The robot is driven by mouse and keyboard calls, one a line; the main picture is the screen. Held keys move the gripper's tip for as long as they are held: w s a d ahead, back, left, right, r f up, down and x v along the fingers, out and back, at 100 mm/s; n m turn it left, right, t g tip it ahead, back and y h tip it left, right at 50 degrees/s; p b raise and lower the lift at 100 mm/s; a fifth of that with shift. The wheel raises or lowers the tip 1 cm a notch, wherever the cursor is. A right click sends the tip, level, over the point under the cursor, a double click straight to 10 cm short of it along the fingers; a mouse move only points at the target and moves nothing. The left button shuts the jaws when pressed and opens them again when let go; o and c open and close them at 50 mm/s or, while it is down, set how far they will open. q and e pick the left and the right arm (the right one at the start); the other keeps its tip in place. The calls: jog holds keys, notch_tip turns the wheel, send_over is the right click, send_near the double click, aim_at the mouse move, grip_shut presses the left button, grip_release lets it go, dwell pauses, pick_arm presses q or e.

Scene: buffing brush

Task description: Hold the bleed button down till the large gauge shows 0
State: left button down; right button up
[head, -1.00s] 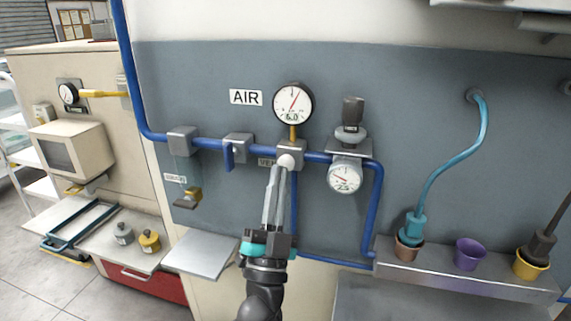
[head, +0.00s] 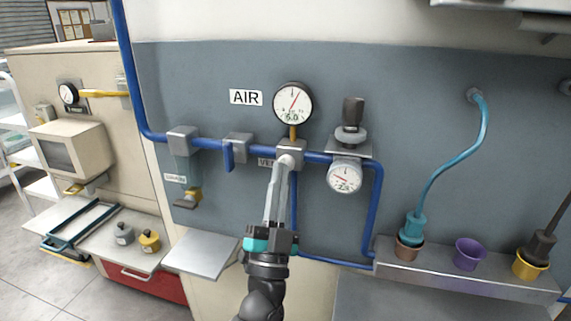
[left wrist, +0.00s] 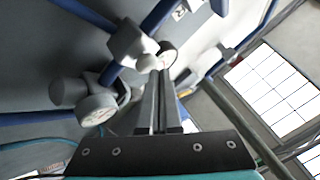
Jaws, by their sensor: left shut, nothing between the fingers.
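The large gauge (head: 292,103) stands above the blue pipe, right of the AIR sign. Its needle points up and slightly right, and its small digits look like 5.0. The bleed button (head: 286,158) is a pale round knob on the front of the grey block (head: 291,150) below this gauge. It also shows in the left wrist view (left wrist: 148,63). My left gripper (head: 284,168) is shut and empty, its fingertips at the button and seemingly touching it. How far the button is pressed cannot be told. The fingers also show in the left wrist view (left wrist: 158,85). My right gripper is out of view.
A regulator with a smaller gauge (head: 344,175) is to the right of the block. A blue handle (head: 228,155) and a filter with a teal bowl (head: 188,170) are to the left. Cups and a hose (head: 465,150) stand farther right.

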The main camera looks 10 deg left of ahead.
pick_arm(q)
jog(key=shift+w, duration=0.5)
dwell(0.6)
dwell(3.6)
jog(key=shift+s+p, duration=0.5)
jog(key=shift+s, duration=0.45)
jog(key=s+p, duration=0.2)
jog(key=s, duration=0.3)
jog(key=shift+a, duration=0.1)
jog(key=shift+f, duration=0.1)
